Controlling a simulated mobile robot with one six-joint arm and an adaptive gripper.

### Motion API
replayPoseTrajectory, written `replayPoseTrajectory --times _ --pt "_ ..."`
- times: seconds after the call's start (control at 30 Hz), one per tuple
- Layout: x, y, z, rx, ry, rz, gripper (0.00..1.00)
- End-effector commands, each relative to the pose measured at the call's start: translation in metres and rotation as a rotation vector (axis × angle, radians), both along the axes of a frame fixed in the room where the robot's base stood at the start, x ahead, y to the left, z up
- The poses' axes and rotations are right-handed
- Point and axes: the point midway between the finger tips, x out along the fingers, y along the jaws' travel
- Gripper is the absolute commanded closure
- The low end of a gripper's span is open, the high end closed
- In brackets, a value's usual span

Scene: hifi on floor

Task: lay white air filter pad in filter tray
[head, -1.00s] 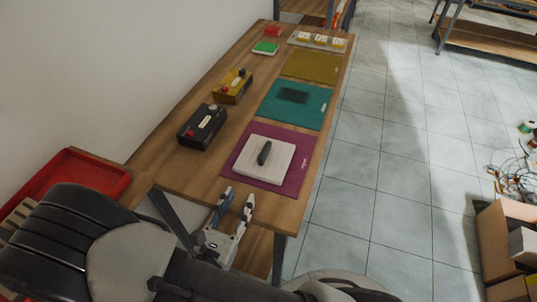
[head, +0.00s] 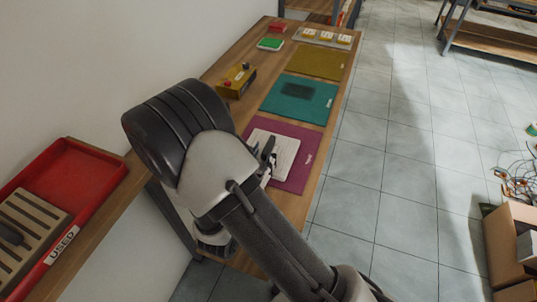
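A white square pad (head: 285,147), which looks like the air filter pad, lies on the magenta mat (head: 301,174) at the near end of the long wooden bench. My arm covers its left and lower parts. A narrow dark shape (head: 267,149) shows over the pad's left part, beside my arm; I cannot tell whether it is the dark item seen there before or a finger of my gripper. My gripper is mostly or wholly hidden behind my arm, so its opening does not show. I cannot make out for sure which object is the filter tray.
A red tray (head: 96,178) marked USED, with a slotted beige block (head: 28,225), stands at left. Teal (head: 322,112) and olive (head: 318,63) mats, a yellow box (head: 237,82) and small items lie farther along the bench. A cardboard box (head: 503,235) stands on the floor at right.

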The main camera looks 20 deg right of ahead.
Motion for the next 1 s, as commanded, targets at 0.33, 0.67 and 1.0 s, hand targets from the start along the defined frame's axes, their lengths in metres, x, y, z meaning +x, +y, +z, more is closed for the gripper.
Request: replayPoseTrajectory --times 0.33,0.67,1.0 --pt "0.019 -0.014 -0.001 -0.001 0.001 0.001 0.63" --pt "0.019 -0.014 -0.001 0.0 0.0 0.0 0.79" --pt "0.019 -0.014 -0.001 0.0 0.0 0.0 1.0"
